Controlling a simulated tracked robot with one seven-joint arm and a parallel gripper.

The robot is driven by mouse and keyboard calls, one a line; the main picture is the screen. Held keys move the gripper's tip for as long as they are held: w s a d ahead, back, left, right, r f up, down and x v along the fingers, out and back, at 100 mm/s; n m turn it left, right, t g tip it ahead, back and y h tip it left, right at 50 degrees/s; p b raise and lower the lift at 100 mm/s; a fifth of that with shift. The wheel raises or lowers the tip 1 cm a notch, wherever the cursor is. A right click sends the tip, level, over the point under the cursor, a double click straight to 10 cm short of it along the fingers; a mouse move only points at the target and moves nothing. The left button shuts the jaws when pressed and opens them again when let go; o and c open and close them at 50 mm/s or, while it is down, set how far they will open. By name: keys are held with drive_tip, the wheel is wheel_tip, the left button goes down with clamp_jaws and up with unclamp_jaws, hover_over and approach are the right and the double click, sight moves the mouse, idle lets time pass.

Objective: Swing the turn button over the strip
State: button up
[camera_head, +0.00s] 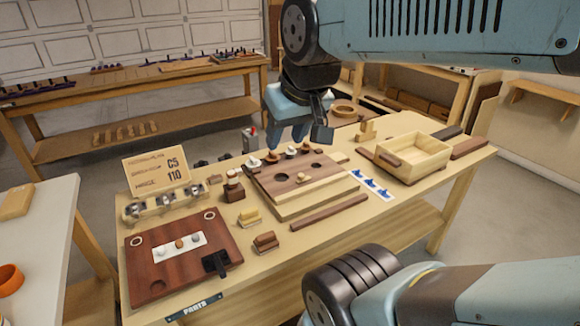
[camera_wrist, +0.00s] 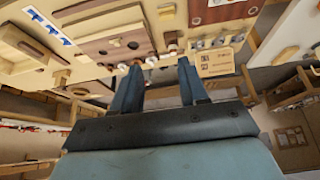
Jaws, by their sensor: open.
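A reddish-brown board (camera_head: 160,273) lies at the front left of the bench in the head view, with a white strip (camera_head: 182,244) bearing small round knobs. A black piece (camera_head: 215,263) sits at its front right corner. A layered wooden board (camera_head: 290,192) with dark holes lies mid-bench, with a small tan piece (camera_head: 303,178) on it. I cannot tell for sure which piece is the turn button. My gripper (camera_head: 297,132) is open and empty above the back of the bench, apart from both boards. Its spread fingers also show in the wrist view (camera_wrist: 160,68).
A wooden tray (camera_head: 440,157) stands at the right. A sign (camera_head: 155,170) and metal fittings (camera_head: 165,203) stand at the back left. Small blocks (camera_head: 265,242) and a dark bar (camera_head: 328,212) lie near the front. A white table (camera_head: 35,230) is at the left.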

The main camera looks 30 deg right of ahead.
drive_tip(key=shift+o, duration=0.5)
drive_tip(key=shift+w+d+m, duration=0.1)
drive_tip(key=shift+w+m, duration=0.2)
drive_tip(key=m+g+y, duration=0.3)
drive_tip(key=m, duration=2.3)
hover_over(302, 175)
drive_tip(key=s+d, duration=0.4)
wheel_tip(302, 175, down, 18)
drive_tip(key=x, duration=1.3)
drive_tip(key=shift+w+a+f, duration=0.1)
drive_tip(key=shift+w+f, duration=0.05)
drive_tip(key=shift+w, duration=0.3)
drive_tip(key=shift+c, duration=0.4)
